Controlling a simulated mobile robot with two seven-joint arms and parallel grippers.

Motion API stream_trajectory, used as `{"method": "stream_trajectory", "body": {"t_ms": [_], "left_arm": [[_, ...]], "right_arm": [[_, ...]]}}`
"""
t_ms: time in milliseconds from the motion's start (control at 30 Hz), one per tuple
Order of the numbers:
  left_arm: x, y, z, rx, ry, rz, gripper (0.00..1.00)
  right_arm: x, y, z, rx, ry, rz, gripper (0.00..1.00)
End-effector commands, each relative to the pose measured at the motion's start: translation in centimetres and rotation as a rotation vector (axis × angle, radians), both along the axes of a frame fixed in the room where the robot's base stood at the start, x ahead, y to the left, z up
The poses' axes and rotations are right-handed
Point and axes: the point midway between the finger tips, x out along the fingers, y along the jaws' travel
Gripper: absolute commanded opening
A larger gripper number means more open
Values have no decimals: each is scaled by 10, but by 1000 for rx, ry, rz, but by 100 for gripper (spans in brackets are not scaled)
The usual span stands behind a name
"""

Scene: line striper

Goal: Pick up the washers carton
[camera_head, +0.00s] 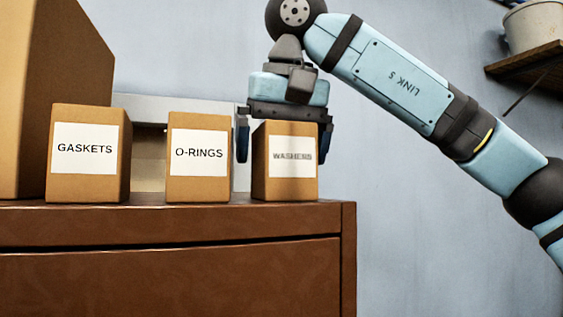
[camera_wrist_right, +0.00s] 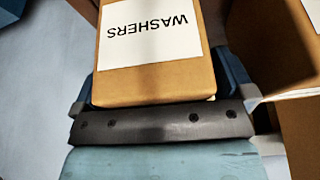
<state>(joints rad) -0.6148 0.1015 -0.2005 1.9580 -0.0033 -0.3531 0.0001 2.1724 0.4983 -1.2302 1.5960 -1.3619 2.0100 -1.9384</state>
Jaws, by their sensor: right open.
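The washers carton (camera_head: 291,186) is a small brown box with a white label. It stands upright at the right end of the cabinet top in the head view. My right gripper (camera_head: 284,148) is above it, pointing down, with its dark blue fingers on either side of the carton's upper part. It is open, and a gap shows beside the left finger. In the right wrist view the carton (camera_wrist_right: 150,82) lies between the two fingers of the gripper (camera_wrist_right: 160,85). My left gripper is not in view.
The O-rings carton (camera_head: 198,187) stands just left of the washers carton, and the gaskets carton (camera_head: 86,186) farther left. A large brown box (camera_head: 25,90) and a pale grey open-fronted box (camera_head: 150,150) stand behind. The brown cabinet (camera_head: 170,235) ends right of the washers carton.

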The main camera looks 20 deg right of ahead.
Motion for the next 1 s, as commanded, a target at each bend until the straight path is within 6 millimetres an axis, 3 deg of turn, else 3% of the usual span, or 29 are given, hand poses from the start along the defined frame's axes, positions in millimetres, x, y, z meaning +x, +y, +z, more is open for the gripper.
{"method": "stream_trajectory", "body": {"t_ms": [167, 433, 767, 1000], "left_arm": [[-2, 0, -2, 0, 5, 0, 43], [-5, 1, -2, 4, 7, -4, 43], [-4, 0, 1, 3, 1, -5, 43], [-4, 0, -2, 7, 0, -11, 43]], "right_arm": [[0, 0, 0, 0, -1, 0, 100], [0, 0, 0, 0, 0, 0, 41], [0, 0, 2, -1, 0, 0, 41], [-1, 0, 30, 1, -4, -2, 41]]}}
